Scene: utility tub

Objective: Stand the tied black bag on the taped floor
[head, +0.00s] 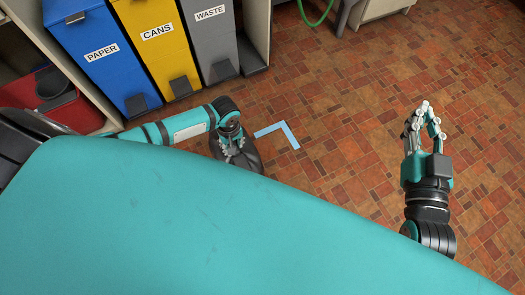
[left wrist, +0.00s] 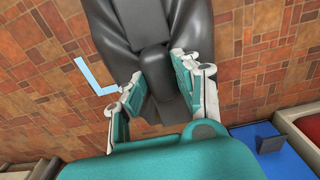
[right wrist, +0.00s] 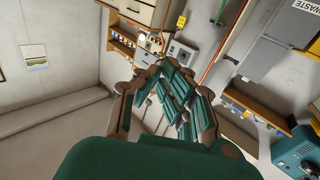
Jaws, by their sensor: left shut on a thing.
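The tied black bag (head: 249,160) hangs or stands under my left gripper (head: 235,145), partly hidden by the gripper and by my teal body. In the left wrist view the dark bag (left wrist: 150,20) fills the upper middle, and the fingers of my left gripper (left wrist: 160,82) are shut on its narrow tied part. The light blue floor tape (head: 282,133) forms a corner just right of the bag; it also shows in the left wrist view (left wrist: 88,75). My right gripper (head: 425,112) is raised at the right, away from the bag, with nothing visible in it.
Blue paper (head: 100,55), yellow cans (head: 157,42) and grey waste (head: 210,38) bins stand at the upper left. A red container (head: 55,103) sits left of them. A green hose (head: 317,15) is at the top. The brick-patterned floor (head: 340,100) is clear right of the tape.

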